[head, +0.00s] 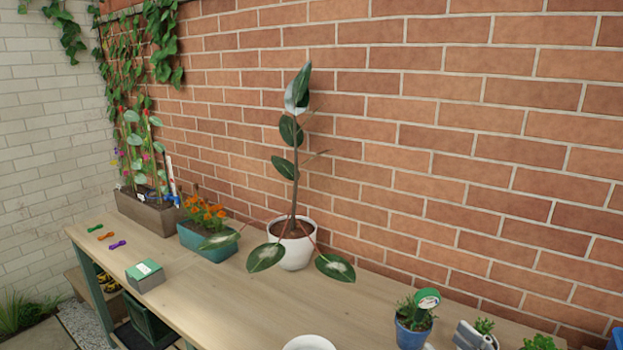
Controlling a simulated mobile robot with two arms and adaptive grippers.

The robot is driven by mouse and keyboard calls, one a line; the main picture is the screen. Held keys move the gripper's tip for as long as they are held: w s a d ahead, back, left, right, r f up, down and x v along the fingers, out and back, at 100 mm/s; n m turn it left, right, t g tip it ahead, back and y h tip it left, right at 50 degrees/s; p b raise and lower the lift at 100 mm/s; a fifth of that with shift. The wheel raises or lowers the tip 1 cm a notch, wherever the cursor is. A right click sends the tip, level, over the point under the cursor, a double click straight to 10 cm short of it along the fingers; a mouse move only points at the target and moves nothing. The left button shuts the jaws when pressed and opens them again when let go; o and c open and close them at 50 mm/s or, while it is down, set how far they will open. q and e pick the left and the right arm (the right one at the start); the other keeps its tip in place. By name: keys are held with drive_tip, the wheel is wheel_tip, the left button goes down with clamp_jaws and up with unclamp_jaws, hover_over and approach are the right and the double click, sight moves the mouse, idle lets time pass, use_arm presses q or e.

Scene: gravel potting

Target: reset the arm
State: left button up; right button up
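Neither of my grippers and no part of my arms can be made out in the head view. A wooden workbench (225,305) runs along a brick wall. A white pot (297,250) with a tall, large-leaved plant (294,150) stands upright on it near the middle. A white round dish (309,343) is cut off by the bottom edge of the view.
A teal planter (205,240) with orange flowers and a brown planter (146,212) stand at the back left. A small green-topped box (145,276) sits near the front edge. A blue pot (411,333) and grey object (470,336) are at the right. Bench between is clear.

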drive_tip(key=s+a+f+m+g+h, duration=0.1)
drive_tip(key=s+a+f+g+h, duration=0.2)
drive_tip(key=f, duration=0.5)
drive_tip(key=s+a+f+g+h, duration=0.1)
drive_tip(key=s+a+f+g, duration=0.15)
drive_tip(key=s+f, duration=0.45)
drive_tip(key=s+d+f+m+g+h, duration=0.3)
drive_tip(key=s+f+g+h, duration=0.2)
drive_tip(key=s+f+g, duration=0.55)
drive_tip(key=s+f+t+b, duration=0.25)
drive_tip(key=f+b, duration=0.25)
drive_tip(key=f, duration=2.5)
use_arm(q)
wheel_tip(320, 180, down, 8)
drive_tip(key=b, duration=0.3)
drive_tip(key=shift+w+d, duration=0.2)
drive_tip(key=shift+d, duration=0.05)
use_arm(e)
drive_tip(key=s+d+f+g, duration=0.2)
drive_tip(key=s+d+f, duration=0.1)
drive_tip(key=s+f, duration=1.4)
drive_tip(key=shift+f, duration=0.7)
